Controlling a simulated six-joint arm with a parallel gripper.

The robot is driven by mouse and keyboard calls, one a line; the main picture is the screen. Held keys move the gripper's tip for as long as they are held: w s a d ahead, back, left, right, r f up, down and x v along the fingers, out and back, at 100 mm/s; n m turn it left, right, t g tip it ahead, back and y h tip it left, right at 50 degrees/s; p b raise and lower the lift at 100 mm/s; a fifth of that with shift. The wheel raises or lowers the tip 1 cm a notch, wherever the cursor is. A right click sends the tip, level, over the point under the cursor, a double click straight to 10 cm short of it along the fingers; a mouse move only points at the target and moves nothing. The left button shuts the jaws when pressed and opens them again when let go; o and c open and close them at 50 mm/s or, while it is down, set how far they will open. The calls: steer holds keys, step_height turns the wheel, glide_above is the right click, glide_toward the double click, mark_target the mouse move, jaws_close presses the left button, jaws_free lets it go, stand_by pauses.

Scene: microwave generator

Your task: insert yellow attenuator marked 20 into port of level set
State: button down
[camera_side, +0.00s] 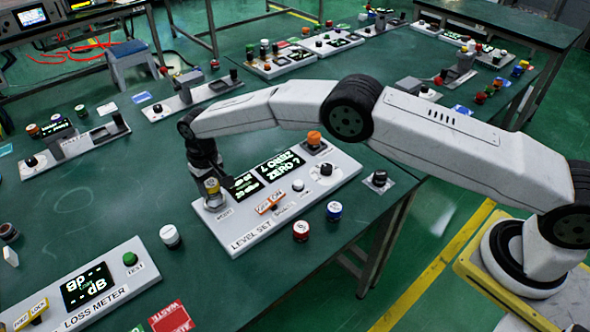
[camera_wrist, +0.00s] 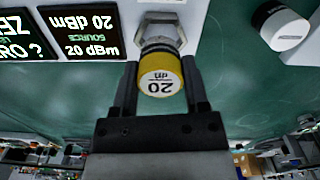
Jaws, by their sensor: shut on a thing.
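The yellow attenuator (camera_wrist: 161,84), marked 20 dB, is between the two fingers of my gripper (camera_wrist: 161,66), which is shut on it. In the side view the attenuator (camera_side: 212,186) stands over the left end of the level set panel (camera_side: 262,230). In the wrist view its far end meets the metal hex port (camera_wrist: 160,32) of the level set and lines up with it. How deep it sits in the port cannot be told. My gripper (camera_side: 206,165) partly hides the attenuator from the side.
The level set's screens (camera_side: 283,169) read 20 dBm and ZERO ?. Its orange switch (camera_side: 270,203) and knob (camera_side: 326,169) are to the right. Loose red (camera_side: 301,231), blue (camera_side: 334,210) and white (camera_side: 170,236) caps stand nearby.

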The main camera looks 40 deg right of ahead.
mark_target(213, 194)
steer(key=shift+w+f, duration=0.15)
steer(key=shift+f, duration=1.55)
steer(key=shift+f, duration=0.1)
steer(key=shift+c, duration=0.5)
jaws_free()
step_height(213, 194, up, 12)
steer(key=shift+r, duration=0.15)
